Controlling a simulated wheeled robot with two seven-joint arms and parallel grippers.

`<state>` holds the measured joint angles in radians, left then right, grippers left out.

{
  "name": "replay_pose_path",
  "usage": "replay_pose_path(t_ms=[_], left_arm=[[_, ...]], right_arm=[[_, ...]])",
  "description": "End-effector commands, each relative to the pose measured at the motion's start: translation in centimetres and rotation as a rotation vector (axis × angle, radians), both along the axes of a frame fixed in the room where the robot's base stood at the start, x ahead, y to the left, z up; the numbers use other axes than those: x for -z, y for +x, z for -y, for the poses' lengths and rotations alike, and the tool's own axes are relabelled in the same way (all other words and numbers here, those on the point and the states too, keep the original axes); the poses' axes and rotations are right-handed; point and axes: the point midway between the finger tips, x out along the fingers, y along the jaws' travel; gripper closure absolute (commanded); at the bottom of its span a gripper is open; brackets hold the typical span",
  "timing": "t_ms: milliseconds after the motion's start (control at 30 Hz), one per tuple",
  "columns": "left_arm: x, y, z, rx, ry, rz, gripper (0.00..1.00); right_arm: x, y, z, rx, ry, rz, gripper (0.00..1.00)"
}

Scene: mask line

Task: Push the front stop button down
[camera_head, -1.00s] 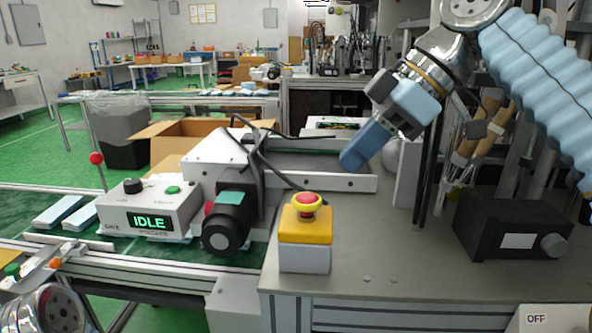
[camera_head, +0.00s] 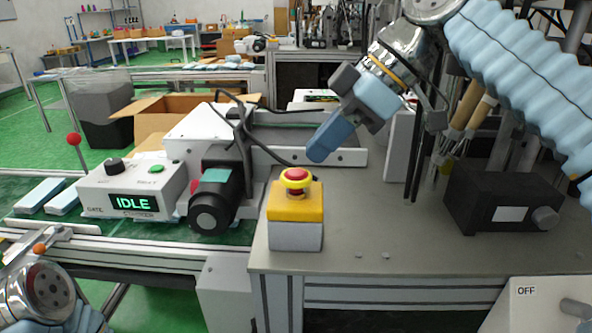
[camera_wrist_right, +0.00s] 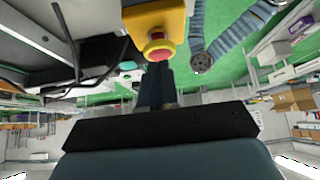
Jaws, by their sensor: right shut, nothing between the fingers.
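The front stop button (camera_head: 298,177) is a red mushroom head with a yellow collar on a yellow box with a pale grey base. It stands upright near the front edge of the grey bench. My right gripper (camera_head: 318,154) is shut and empty, with its blue fingers slanting down to the left. In the head view its tip appears just above and right of the button, with a gap between them. The right wrist view shows the red button (camera_wrist_right: 158,48) just past the shut fingers (camera_wrist_right: 157,84). My left gripper is out of view; only part of my left arm shows at lower left.
A black motor (camera_head: 215,203) and a white control box (camera_head: 135,190) reading IDLE stand left of the button. A white rail (camera_head: 340,157) lies behind it. A black box (camera_head: 503,207) stands at right. The bench (camera_head: 390,235) between is mostly clear.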

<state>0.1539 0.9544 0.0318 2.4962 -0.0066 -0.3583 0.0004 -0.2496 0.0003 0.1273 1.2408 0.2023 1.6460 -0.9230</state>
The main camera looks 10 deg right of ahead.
Motion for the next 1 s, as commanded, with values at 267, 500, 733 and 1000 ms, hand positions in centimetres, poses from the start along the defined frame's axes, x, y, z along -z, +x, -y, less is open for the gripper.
replay_pose_path(t_ms=[267,500,733,1000], left_arm=[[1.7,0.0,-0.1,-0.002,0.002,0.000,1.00],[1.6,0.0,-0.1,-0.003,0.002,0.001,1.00],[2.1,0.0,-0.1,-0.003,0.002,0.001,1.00],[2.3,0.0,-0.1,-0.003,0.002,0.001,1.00]], right_arm=[[1.8,0.3,-1.2,0.001,0.000,0.001,1.00],[1.8,0.3,-1.3,0.001,0.000,0.001,1.00],[2.2,0.3,-1.3,0.000,0.000,0.000,1.00],[2.6,0.3,-1.3,0.001,-0.001,-0.001,1.00]])
